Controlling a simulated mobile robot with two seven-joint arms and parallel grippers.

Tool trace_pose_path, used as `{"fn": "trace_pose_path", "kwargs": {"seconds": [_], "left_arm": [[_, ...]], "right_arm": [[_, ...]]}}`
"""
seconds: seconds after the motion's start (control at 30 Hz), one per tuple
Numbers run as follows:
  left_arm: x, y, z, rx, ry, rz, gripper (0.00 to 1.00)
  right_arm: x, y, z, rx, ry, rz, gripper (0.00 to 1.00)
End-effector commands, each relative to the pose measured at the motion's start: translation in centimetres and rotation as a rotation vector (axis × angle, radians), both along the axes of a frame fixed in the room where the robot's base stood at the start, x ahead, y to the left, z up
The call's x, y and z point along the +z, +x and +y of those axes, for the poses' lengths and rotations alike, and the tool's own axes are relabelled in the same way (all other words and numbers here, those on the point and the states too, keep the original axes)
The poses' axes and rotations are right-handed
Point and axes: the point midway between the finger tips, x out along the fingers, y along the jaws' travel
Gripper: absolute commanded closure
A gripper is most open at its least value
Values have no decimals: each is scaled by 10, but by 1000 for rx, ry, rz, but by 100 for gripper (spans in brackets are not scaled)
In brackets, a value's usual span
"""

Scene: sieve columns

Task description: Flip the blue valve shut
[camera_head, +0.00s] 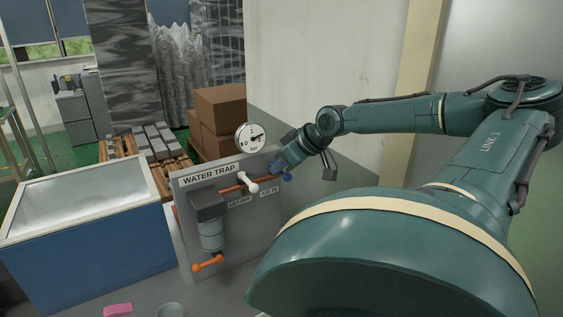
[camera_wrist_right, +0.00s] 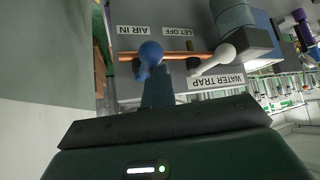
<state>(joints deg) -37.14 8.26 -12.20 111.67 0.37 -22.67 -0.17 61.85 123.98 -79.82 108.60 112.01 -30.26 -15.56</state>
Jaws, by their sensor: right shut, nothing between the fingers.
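The blue valve (camera_head: 286,177) is at the right end of the orange pipe on the grey water trap panel (camera_head: 262,222), by the AIR IN label. In the right wrist view the blue valve (camera_wrist_right: 150,51) has a round knob with a short lever pointing down in the picture, roughly across the pipe. My right gripper (camera_head: 281,168) is shut and empty, right at the valve. In the wrist view its fingers (camera_wrist_right: 157,92) end close to the lever. I cannot tell whether they touch it. My left gripper is not in view.
A white valve (camera_head: 249,183) sits left of the blue one on the same pipe (camera_wrist_right: 180,56). An orange handle (camera_head: 207,262) is low on the panel, under the filter bowl (camera_head: 212,235). A pressure gauge (camera_head: 250,137) stands above. A blue tank (camera_head: 95,247) is at left.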

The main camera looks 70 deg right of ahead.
Motion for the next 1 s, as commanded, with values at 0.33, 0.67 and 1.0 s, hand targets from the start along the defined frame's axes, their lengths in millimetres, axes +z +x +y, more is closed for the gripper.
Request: {"fn": "trace_pose_path", "kwargs": {"seconds": [0.33,0.67,1.0], "left_arm": [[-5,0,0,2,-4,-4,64],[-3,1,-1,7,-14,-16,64],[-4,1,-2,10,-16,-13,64]], "right_arm": [[40,-40,-1,-16,-13,2,100],[87,-78,12,-5,-6,1,100],[98,-86,15,1,-3,3,100]]}}
